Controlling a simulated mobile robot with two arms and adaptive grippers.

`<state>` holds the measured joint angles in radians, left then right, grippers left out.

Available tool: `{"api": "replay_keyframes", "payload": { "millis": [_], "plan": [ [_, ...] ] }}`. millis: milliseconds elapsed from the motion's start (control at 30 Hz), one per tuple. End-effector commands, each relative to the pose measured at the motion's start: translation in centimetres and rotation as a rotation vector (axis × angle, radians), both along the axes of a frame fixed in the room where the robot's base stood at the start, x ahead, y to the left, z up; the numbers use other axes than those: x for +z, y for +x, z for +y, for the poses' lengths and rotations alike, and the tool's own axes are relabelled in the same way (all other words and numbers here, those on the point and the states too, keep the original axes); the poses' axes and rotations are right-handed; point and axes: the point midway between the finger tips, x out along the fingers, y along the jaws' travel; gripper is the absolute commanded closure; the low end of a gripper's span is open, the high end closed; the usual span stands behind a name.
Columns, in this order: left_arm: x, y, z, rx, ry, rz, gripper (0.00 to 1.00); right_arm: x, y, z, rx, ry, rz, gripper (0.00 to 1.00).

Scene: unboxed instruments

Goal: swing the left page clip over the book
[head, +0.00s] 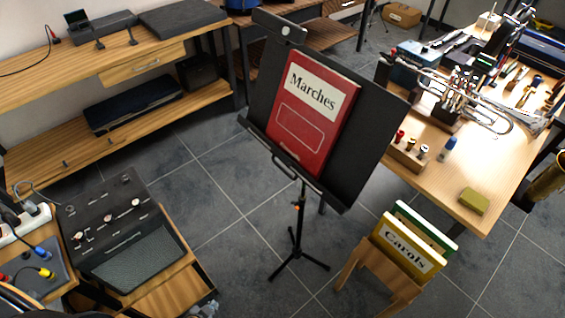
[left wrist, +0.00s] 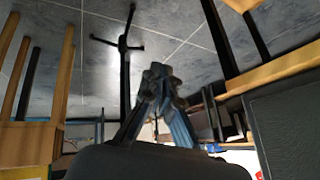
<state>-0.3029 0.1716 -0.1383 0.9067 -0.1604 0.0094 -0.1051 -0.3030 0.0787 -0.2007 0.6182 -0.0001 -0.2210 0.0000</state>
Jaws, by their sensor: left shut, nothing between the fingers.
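The red book "Marches" (head: 314,112) leans upright on the black music stand (head: 368,135). Thin grey wire page clips (head: 298,176) show along the stand's lower ledge, below the book. They seem to lie low, clear of the cover; where the left one ends is hard to tell. My left gripper (head: 205,308) is low at the bottom edge of the head view, well left of the stand and apart from it. In the left wrist view its fingers (left wrist: 158,75) are together and empty. The stand's tripod (left wrist: 125,45) shows beyond them. My right gripper is out of view.
A black case-like panel (head: 120,235) with knobs lies on a wooden bench at left. A wooden rack (head: 375,275) with the yellow "Carols" book (head: 408,247) stands right of the tripod. A crowded workbench (head: 445,185) with a trumpet is behind it. Tiled floor is open around the tripod.

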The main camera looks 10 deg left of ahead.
Motion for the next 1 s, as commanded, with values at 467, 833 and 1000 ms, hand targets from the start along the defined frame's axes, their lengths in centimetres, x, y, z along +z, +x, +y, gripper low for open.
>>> {"api": "replay_keyframes", "payload": {
  "millis": [467, 833, 1000],
  "plan": [
    [22.1, 19.8, 1.1, -0.508, 0.326, -0.844, 1.00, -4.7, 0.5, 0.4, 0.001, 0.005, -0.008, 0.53],
    [37.3, 20.9, -3.7, -0.859, 0.591, -1.310, 1.00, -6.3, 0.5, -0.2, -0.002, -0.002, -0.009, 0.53],
    [38.0, 22.5, -4.8, -0.861, 0.593, -1.315, 1.00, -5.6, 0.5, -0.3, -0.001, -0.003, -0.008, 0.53]
  ]
}}
